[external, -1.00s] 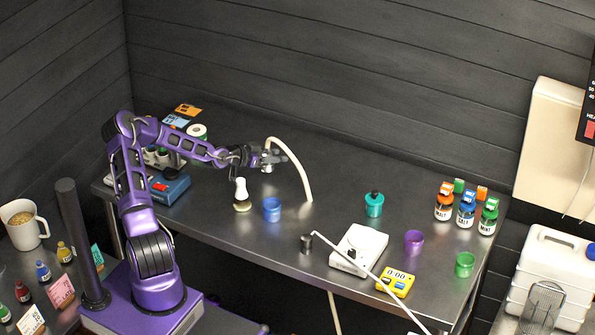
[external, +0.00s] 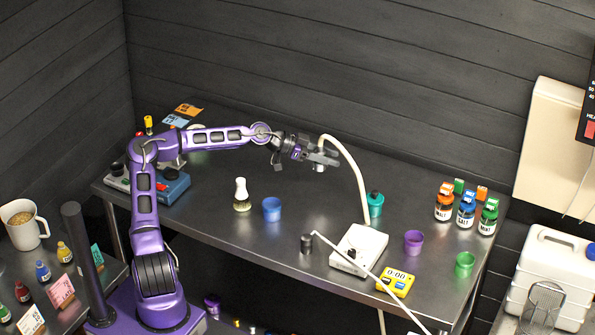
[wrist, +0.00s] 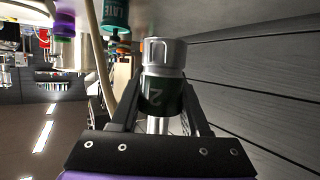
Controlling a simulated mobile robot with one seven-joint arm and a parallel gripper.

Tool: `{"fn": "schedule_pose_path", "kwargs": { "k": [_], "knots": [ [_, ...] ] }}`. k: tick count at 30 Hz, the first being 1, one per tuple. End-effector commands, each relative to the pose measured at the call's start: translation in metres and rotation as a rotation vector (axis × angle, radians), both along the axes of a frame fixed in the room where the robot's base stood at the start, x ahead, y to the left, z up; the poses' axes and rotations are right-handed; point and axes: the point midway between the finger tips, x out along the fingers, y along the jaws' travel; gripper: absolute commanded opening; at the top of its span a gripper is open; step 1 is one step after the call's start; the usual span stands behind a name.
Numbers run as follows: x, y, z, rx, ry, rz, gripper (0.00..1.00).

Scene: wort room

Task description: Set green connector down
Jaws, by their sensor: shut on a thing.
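My gripper (external: 322,157) is raised above the back middle of the steel table. In the wrist view my gripper (wrist: 163,108) is shut on the green connector (wrist: 163,97), a silver-collared piece with a very dark green band marked "2". In the external view the connector (external: 320,167) shows only as a small grey piece under the jaws, clear of the tabletop. A cream hose (external: 350,172) arches from beside the gripper down to the right, ending from view near the teal jar.
On the steel table (external: 225,228) stand a blue cup (external: 272,209), a flask (external: 242,196), a teal jar (external: 375,205), a white device (external: 359,248), a dark cylinder (external: 307,243) with another hose, a yellow timer (external: 395,282) and a purple cup (external: 413,242). The back middle is bare.

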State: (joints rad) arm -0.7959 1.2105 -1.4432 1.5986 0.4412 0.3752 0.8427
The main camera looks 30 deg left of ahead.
Motion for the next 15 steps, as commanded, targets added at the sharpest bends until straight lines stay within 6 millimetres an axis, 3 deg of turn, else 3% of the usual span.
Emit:
{"fn": "schedule_pose_path", "kwargs": {
  "k": [9, 15],
  "knots": [
    [-0.002, -0.003, -0.049, -0.001, 0.004, -0.015, 0.0],
    [-0.002, -0.003, -0.069, 0.0, 0.003, -0.014, 0.0]
  ]
}}
